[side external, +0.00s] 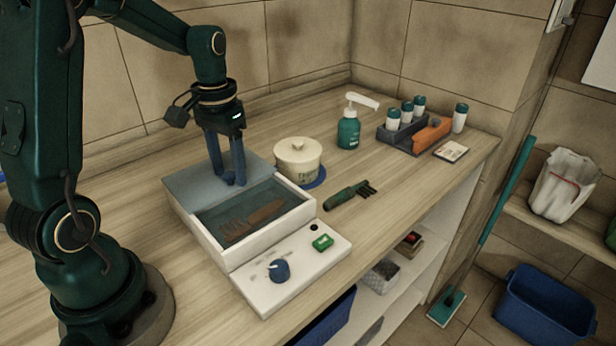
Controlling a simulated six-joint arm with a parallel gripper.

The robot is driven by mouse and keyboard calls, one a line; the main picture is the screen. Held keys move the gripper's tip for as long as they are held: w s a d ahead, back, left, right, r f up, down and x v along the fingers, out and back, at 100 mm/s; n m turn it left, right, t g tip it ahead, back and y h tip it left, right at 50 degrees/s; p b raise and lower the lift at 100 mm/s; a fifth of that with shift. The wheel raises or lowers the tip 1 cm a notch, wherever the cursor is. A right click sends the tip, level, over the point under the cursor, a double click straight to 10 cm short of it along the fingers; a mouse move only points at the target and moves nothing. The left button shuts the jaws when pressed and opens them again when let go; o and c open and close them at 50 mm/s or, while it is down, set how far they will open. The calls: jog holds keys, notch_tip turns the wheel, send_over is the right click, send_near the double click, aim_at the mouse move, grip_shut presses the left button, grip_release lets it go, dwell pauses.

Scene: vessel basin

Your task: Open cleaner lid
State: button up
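The cleaner (217,254) is a white box with a dark basin. A brown, comb-like tool (252,222) lies inside the basin. A flat grey-blue panel, which looks like the lid (190,183), covers the rear part of the cleaner, leaving the front of the basin uncovered. My gripper (234,183) points down at the front edge of this panel. Its blue fingertips are close together there. Whether they grip a handle or only touch the edge is hidden. A control panel (303,278) with a blue knob (279,271) and green button (322,242) is at the front.
A white lidded pot (298,161) stands close right of the cleaner. A green brush (347,196) lies in front of it. A pump bottle (348,132) and a rack of small jars (412,132) stand farther right. The counter's right edge drops to shelves.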

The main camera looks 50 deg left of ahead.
jog(key=shift+r, duration=0.1)
jog(key=shift+r, duration=2.5)
jog(key=shift+d, duration=0.15)
jog(key=s+d+r+m+t, duration=0.2)
jog(key=s+d+t, duration=0.3)
jog(key=s+d, duration=0.4)
jog(key=shift+s+d+r+m+t, duration=0.25)
jog(key=shift+d+m, duration=0.25)
jog(key=shift+d, duration=1.25)
